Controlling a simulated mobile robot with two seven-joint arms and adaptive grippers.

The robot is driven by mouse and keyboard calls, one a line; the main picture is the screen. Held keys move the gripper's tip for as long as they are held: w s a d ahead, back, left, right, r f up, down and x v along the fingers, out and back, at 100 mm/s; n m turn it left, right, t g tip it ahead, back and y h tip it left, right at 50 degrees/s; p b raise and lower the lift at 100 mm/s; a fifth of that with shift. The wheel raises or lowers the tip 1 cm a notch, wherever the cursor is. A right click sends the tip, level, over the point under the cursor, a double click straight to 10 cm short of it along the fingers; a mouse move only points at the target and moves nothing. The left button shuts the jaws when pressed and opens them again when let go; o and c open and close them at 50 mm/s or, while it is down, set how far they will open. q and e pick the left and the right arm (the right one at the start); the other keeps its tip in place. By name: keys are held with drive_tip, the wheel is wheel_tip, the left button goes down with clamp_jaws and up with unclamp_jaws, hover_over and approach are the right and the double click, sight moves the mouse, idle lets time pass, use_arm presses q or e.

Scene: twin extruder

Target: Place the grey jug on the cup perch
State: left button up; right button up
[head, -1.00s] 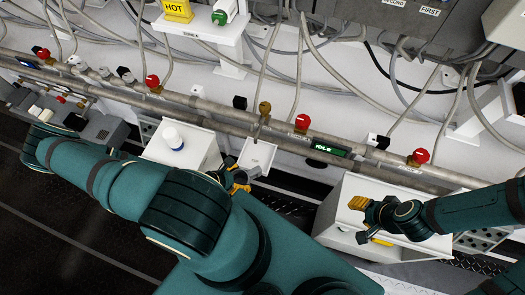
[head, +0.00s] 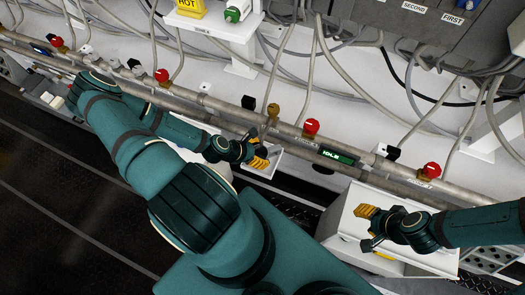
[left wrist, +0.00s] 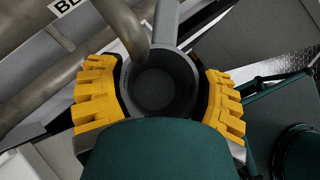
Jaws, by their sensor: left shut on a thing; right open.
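The grey jug (left wrist: 163,85) is between the yellow fingers of my left gripper (left wrist: 160,100) in the left wrist view, its round open mouth facing the camera. A curved tan spout or pipe end (left wrist: 135,35) overlaps the jug's rim in that view. In the head view my left gripper (head: 260,158) is over a small white tray (head: 283,155) below a brass tap (head: 272,112). The jug is mostly hidden there. I cannot tell whether this tray is the cup perch, or whether the jug touches it. My right gripper (head: 367,228) is open and empty above a white box.
A grey pipe (head: 225,108) with red-knobbed valves (head: 312,127) runs behind the grippers. A green-lit display (head: 338,156) is right of the tray. The white box (head: 345,245) stands under my right gripper. Cables hang behind the pipe.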

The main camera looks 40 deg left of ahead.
sight(263, 151)
use_arm(q)
drive_tip(key=w, duration=0.2)
drive_tip(key=shift+w+a, duration=0.3)
drive_tip(key=shift+a, duration=0.1)
drive_tip(key=shift+f+b, duration=0.55)
drive_tip(key=shift+f, duration=1.2)
drive_tip(key=shift+f, duration=0.15)
drive_tip(key=o, duration=1.2)
drive_tip(key=shift+s+a+r, duration=0.1)
drive_tip(key=shift+s+r, duration=0.05)
drive_tip(key=shift+r, duration=0.15)
drive_tip(key=p+v, duration=0.2)
drive_tip(key=v, duration=0.9)
drive_tip(key=shift+s+r, duration=0.15)
drive_tip(key=shift+r, duration=0.1)
